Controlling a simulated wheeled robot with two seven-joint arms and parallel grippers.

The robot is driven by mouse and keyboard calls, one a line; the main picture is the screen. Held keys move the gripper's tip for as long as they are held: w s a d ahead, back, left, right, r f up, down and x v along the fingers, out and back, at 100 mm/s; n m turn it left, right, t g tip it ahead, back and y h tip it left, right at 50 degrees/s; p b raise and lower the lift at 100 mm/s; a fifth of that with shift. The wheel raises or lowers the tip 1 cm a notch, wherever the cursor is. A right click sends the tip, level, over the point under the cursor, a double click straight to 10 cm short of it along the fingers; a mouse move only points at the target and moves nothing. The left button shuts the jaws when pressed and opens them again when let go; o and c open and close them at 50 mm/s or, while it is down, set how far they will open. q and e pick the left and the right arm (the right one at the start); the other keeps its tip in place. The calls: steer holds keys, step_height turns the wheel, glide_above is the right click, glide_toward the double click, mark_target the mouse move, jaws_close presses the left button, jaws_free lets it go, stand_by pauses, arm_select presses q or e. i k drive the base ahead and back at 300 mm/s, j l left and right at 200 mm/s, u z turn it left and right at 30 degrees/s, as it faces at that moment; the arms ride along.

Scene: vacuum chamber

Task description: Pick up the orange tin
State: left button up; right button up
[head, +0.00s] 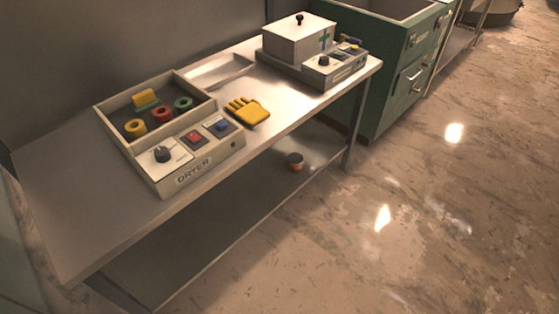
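The metal table (75,205) carries a sorter box (190,165) with colored rings, a yellow glove (248,111), a shallow tray (218,70) and a white lidded box (298,42). A green cabinet (405,75) stands at the right. The marble floor (420,230) in front is clear.

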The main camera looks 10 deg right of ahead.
mark_target(295, 160)
steer(key=i+l+u, duration=0.15)
steer(key=l, duration=0.15)
steer(key=l+u, duration=0.15)
steer(key=l, duration=0.15)
steer(key=i+l+u, duration=0.15)
steer(key=l, duration=0.2)
steer(key=i+l, duration=0.15)
steer(key=l, duration=0.6)
steer(key=i+l+u, duration=0.1)
steer(key=l, duration=0.65)
steer(key=i+l+u, duration=0.1)
steer(key=l, duration=0.65)
steer(key=i+l, duration=0.1)
steer(key=l, duration=0.7)
